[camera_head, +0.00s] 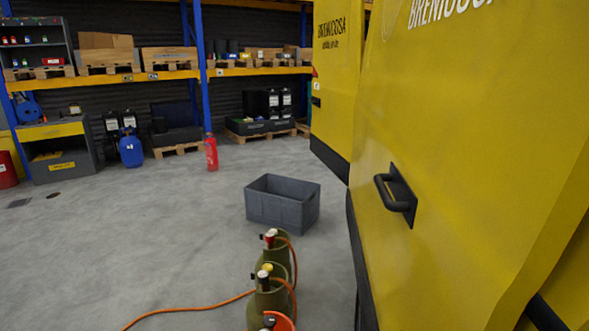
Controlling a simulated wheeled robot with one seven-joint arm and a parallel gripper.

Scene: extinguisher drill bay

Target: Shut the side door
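The near panel seems to stand out from that one, but I cannot tell how wide the door is open. My gripper is not in view, and nothing is seen touching the handle.
Olive cylinders (272,265) with an orange hose stand on the floor left of the door. A grey crate (282,203) and a red extinguisher (211,153) stand beyond. Loaded racks (160,75) line the back. The floor at left is mostly clear.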

